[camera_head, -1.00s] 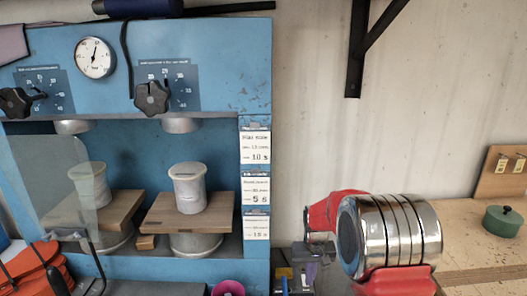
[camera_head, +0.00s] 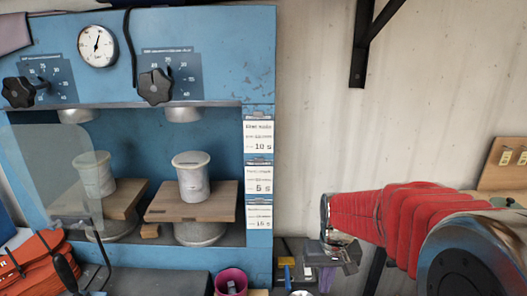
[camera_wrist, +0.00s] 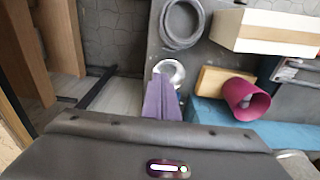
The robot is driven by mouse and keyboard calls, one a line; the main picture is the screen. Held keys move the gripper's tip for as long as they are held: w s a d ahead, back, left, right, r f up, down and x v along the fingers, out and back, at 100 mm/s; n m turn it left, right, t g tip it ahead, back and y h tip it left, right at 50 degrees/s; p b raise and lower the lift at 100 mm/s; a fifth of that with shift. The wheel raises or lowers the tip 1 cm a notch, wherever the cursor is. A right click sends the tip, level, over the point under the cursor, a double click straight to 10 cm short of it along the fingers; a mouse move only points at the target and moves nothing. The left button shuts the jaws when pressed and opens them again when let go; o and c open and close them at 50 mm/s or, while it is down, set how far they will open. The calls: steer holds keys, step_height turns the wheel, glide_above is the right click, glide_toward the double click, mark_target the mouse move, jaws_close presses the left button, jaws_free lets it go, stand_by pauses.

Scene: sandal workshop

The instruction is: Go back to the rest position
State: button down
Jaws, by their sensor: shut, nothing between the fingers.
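My gripper (camera_head: 327,277) is at the end of my red-sleeved arm, at the lower right of the head view. Its purple fingers point down beside the blue press. In the wrist view my gripper (camera_wrist: 160,80) shows as purple fingers lying together, with nothing between them. A round metal piece (camera_wrist: 172,70) shows just past the fingertips; I cannot tell the distance to it.
The blue press (camera_head: 262,70) stands at the left, with wooden plates and a white cylinder (camera_head: 192,180). A magenta cup (camera_head: 231,278) stands upright in front. The wrist view shows a grey coil (camera_wrist: 182,25) and a pale box (camera_wrist: 265,32). A black bracket (camera_head: 360,50) hangs above right.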

steer(key=s+r+t, duration=0.2)
steer(key=s+r, duration=0.4)
steer(key=s, duration=0.3)
steer(key=s+r+t, duration=0.2)
steer(key=s+r, duration=0.4)
steer(key=s, duration=0.3)
steer(key=shift+r+t, duration=0.4)
steer(key=shift+s, duration=0.1)
